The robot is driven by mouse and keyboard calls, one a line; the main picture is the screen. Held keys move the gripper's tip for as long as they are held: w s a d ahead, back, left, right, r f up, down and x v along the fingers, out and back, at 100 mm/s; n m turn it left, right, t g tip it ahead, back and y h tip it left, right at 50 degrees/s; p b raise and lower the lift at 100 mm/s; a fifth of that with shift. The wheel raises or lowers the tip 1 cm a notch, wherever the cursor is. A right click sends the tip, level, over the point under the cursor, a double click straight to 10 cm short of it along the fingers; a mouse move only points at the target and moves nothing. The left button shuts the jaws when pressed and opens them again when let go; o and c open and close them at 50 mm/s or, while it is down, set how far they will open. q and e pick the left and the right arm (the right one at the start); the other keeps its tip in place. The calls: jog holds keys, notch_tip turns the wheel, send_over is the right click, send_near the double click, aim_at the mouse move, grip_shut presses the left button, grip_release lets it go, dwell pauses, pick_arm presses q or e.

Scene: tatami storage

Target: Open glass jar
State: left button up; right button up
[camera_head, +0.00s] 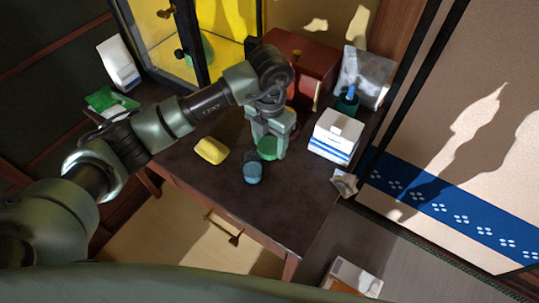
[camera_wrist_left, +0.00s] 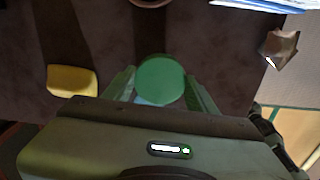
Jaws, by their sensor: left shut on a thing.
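The glass jar (camera_head: 252,173) is a small bluish body on the dark wooden table, just below my left gripper in the head view. My left gripper (camera_head: 267,145) points down and is shut on a round green lid (camera_head: 268,149). In the left wrist view the lid (camera_wrist_left: 160,80) sits between the two fingers (camera_wrist_left: 160,88), and a pale blue edge shows beneath it. In the head view the lid appears above and offset from the jar body, but I cannot tell for certain whether they touch. My right gripper is not in view.
A yellow block (camera_head: 211,150) lies left of the jar. A white and blue box (camera_head: 335,136), a crumpled paper-like piece (camera_head: 344,182) and a dark bottle (camera_head: 347,100) stand to the right. A red-brown chest (camera_head: 302,70) and yellow-backed cabinet (camera_head: 174,39) stand behind. The table's front is clear.

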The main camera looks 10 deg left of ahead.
aim_at(270, 164)
pick_arm(q)
notch_tip(270, 164, down, 7)
jog(key=shift+r, duration=0.2)
dwell(0.3)
jog(key=shift+f, duration=0.2)
jog(key=o, duration=1.5)
jog(key=shift+o, duration=0.2)
jog(key=shift+r, duration=0.25)
notch_tip(270, 164, up, 12)
jog(key=shift+b, duration=0.45)
